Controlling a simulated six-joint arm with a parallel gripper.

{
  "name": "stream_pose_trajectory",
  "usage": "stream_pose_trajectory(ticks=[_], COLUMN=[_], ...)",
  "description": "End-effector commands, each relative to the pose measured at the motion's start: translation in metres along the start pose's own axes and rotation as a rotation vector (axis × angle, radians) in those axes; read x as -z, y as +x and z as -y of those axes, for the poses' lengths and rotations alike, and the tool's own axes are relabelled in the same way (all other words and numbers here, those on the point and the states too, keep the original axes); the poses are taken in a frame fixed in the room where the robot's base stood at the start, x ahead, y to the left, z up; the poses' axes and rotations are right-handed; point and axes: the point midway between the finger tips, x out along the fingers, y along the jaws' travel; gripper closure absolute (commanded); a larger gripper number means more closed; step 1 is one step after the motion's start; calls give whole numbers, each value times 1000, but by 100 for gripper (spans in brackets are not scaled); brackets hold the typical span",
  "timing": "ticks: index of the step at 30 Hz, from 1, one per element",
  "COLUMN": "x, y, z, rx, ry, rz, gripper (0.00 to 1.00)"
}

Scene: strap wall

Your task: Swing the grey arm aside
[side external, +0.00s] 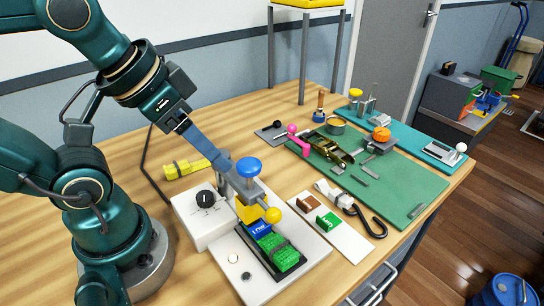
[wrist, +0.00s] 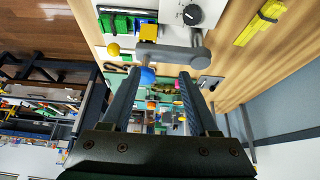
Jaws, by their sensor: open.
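The grey arm (side external: 258,202) is a bar on a short post, reaching over a white panel (side external: 303,262). It has a blue knob (side external: 248,167) on top and a yellow ball (side external: 272,215) at its free end. In the wrist view the grey arm (wrist: 168,54) lies across the picture just beyond my fingertips. My gripper (side external: 228,170) points down at the arm, its fingers partly overlapping it. In the wrist view the blue knob (wrist: 147,76) shows between the open fingers, nearer the left one. I cannot tell whether either finger touches it.
A white box with a black dial (side external: 205,198) stands beside the post. Under the arm are a yellow block (side external: 248,213), a blue LOW block (side external: 258,228) and green blocks (side external: 278,250). A yellow tool (side external: 187,168) lies behind. A green mat (side external: 405,190) with hardware lies right.

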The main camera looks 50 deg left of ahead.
Motion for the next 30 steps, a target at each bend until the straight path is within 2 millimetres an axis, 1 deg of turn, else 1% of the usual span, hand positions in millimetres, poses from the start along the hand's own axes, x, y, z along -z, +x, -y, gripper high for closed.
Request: stream_pose_trajectory(ticks=[1,5,6,11,18,21,30], x=[5,16,18,27,42,46,50], y=[-8,-28,-30,-29,-24,-21,-13], z=[0,0,-2,-15,-43,-55,-82], rx=[0,0,-4,-26,-52,-57,-66], ry=[1,3,26,219,549,664,904], rz=[-6,-5,9,91,214,251,329], gripper=[40,40,40,40,40,40,40])
